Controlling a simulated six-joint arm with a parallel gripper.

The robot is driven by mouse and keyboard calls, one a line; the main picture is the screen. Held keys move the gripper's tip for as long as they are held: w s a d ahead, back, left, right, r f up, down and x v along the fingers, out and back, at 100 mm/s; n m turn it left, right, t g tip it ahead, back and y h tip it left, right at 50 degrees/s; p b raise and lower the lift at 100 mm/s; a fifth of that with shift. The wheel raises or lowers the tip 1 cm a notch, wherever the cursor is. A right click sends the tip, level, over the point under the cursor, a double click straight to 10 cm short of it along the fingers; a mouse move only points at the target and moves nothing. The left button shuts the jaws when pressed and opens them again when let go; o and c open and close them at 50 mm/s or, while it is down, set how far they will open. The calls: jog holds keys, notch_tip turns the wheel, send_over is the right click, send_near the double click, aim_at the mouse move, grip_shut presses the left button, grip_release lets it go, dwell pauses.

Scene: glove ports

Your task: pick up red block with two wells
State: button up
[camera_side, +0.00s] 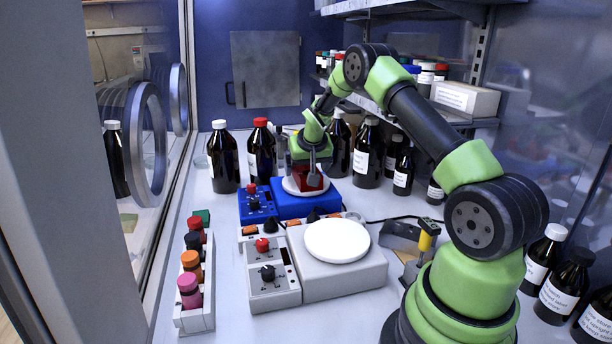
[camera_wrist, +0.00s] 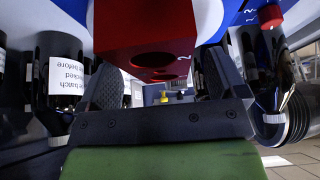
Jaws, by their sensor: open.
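The red block (camera_side: 308,179) sits at the white round plate (camera_side: 291,186) of the blue hotplate (camera_side: 292,206) at the back. In the wrist view the red block (camera_wrist: 150,45) fills the upper middle, with two dark round wells in the face toward the camera. My gripper (camera_side: 308,166) is over the plate with its fingers down around the block. In the wrist view my gripper (camera_wrist: 160,88) has its fingers apart, one on each side of the block. Whether either finger touches it cannot be told.
A grey hotplate (camera_side: 335,275) with a white top stands in front. Dark bottles (camera_side: 224,160) stand behind and to the left of the blue hotplate, and several more (camera_side: 366,155) stand to its right. A rack of coloured vials (camera_side: 192,310) is at the front left.

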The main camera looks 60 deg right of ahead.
jog(key=shift+x, duration=0.9)
jog(key=shift+r, duration=0.1)
jog(key=c, duration=1.4)
